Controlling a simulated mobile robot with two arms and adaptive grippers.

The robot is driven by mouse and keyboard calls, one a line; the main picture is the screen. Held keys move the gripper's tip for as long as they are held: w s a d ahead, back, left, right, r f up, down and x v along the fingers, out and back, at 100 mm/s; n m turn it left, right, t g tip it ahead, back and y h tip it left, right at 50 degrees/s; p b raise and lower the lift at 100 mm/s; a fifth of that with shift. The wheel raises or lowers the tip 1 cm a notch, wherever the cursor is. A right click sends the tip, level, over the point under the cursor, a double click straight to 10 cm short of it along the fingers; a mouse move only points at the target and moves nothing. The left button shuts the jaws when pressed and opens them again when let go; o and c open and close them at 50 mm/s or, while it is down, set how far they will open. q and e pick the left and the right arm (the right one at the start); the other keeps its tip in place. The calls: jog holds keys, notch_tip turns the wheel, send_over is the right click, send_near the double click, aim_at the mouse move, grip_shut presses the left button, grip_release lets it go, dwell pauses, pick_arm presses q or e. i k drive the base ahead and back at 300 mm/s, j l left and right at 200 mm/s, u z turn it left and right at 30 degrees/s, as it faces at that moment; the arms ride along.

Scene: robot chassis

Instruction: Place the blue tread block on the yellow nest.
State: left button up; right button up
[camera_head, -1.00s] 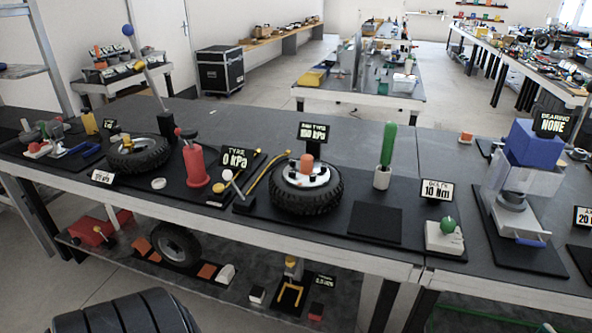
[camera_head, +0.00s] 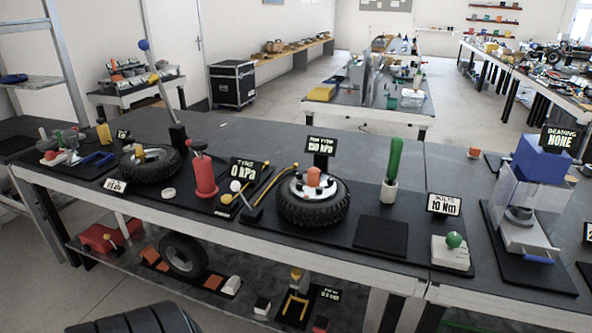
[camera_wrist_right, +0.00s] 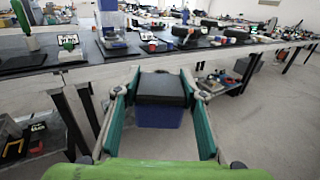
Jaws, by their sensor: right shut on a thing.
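My right gripper (camera_wrist_right: 160,84) is shut on the blue tread block (camera_wrist_right: 160,118). The block has a dark top and a blue body, and sits between the two green-lined fingers in the right wrist view. The gripper holds it in the air in front of the workbench. A yellow U-shaped frame, apparently the yellow nest (camera_head: 296,304), lies on a dark mat on the lower shelf in the head view. A yellow shape also shows at the left edge of the right wrist view (camera_wrist_right: 14,150). My left gripper is not in view.
The workbench top (camera_head: 410,155) overhangs the lower shelf (camera_head: 215,290). Near the yellow frame are a white-topped block (camera_head: 262,305), a small sign (camera_head: 330,294) and a red block (camera_head: 320,325). Bench legs stand to the right. A wheel (camera_head: 183,254) stands farther left on the shelf.

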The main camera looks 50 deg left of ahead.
aim_at(296, 308)
jog(key=k+j, duration=0.15)
jog(key=j, duration=0.25)
jog(key=k+j+u, duration=0.1)
jog(key=j, duration=0.3)
jog(key=k+j, duration=0.2)
jog(key=j, duration=0.25)
jog(key=k+j+u, duration=0.1)
jog(key=j, duration=0.3)
jog(key=k+j, duration=0.15)
jog(key=j, duration=0.25)
jog(key=k+j+u, duration=0.1)
jog(key=j, duration=0.35)
